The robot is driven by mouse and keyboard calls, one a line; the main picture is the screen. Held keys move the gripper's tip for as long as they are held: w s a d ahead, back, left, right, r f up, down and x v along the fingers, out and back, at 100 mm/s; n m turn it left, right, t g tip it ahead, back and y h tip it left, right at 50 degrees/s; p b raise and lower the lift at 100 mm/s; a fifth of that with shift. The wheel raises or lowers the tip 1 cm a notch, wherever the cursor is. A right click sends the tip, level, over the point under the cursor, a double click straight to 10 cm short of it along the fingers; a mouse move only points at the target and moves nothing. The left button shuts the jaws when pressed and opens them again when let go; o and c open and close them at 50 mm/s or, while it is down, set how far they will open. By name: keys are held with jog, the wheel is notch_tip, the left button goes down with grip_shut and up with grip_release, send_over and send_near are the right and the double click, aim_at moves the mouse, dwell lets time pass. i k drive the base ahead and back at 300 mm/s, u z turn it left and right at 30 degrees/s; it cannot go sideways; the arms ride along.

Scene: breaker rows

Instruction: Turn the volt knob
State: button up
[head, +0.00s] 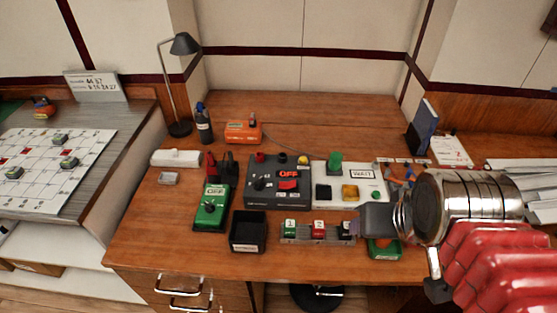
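No label reading "volt" is legible, so I cannot tell for sure which knob it is. A green box (211,209) marked OFF has a dark round knob (210,207) on its face. It stands at the left of the desk's device group. A dark panel (278,204) beside it carries another black knob (259,184) and a red OFF switch (288,184). My gripper (377,221) is at the right, above the desk's front part, apart from both knobs. Its dark end points left, and its finger opening cannot be made out. My arm hides the desk behind it.
A white panel (335,194) marked WAIT has a green button and a yellow one. A black open bin (248,246) and a strip of small switches (302,240) lie in front. A lamp (171,85), a bottle (203,125) and an orange device (243,132) stand behind.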

aim_at(259, 186)
jog(key=k, duration=1.3)
jog(key=u, duration=0.25)
jog(key=i, duration=0.85)
jog(key=u, duration=0.75)
jog(key=i, duration=0.65)
jog(key=u, duration=0.25)
